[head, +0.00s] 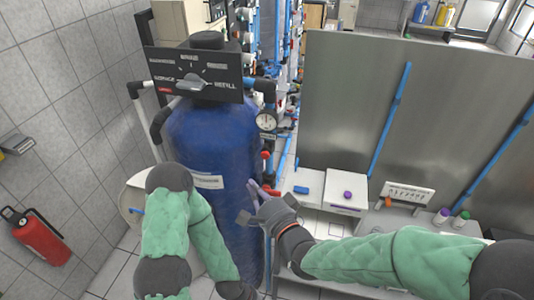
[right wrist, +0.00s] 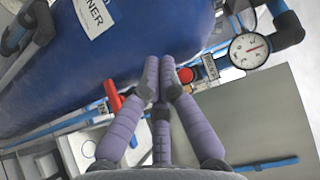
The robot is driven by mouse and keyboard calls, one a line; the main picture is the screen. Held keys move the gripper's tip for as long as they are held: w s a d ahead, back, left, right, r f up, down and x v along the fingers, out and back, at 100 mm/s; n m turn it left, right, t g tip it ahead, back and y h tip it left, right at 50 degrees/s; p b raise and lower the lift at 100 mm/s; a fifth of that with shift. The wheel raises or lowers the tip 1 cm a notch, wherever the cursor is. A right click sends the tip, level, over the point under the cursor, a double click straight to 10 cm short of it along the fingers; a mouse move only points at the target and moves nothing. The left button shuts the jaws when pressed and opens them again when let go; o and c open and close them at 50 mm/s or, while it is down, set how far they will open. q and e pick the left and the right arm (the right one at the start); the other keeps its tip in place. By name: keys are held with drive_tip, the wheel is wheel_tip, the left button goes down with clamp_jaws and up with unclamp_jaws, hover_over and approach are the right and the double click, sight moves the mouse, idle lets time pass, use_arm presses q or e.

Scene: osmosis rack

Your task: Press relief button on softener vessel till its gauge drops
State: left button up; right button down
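The softener vessel (head: 214,140) is a tall blue tank with a control panel on top; its blue side also fills the upper left of the right wrist view (right wrist: 120,65). Its round white gauge (head: 267,121) is on the pipe at its right; in the right wrist view the gauge (right wrist: 249,48) shows a red needle. A small round red button-like part (right wrist: 185,75) is just right of my right fingertips. My right gripper (head: 259,190) has its purple fingertips together and empty, close to the vessel's right side; contact with the button cannot be told. My left gripper (head: 238,291) is mostly cut off.
A red lever handle (right wrist: 112,96) sits left of the right fingers. Pipes run beside the vessel. A steel panel (head: 340,120) and a white bench with a box (head: 346,196) are at the right. A fire extinguisher (head: 38,236) is on the left wall.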

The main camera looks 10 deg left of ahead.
sight(265, 155)
drive_tip(key=shift+w, duration=0.15)
drive_tip(key=w, duration=0.8)
drive_tip(key=shift+w+d, duration=0.15)
drive_tip(key=shift+w, duration=0.15)
drive_tip(key=shift+w, duration=0.15)
idle(1.4)
drive_tip(key=shift+w, duration=0.25)
drive_tip(key=shift+w+b, duration=0.35)
drive_tip(key=shift+w, duration=0.15)
idle(1.6)
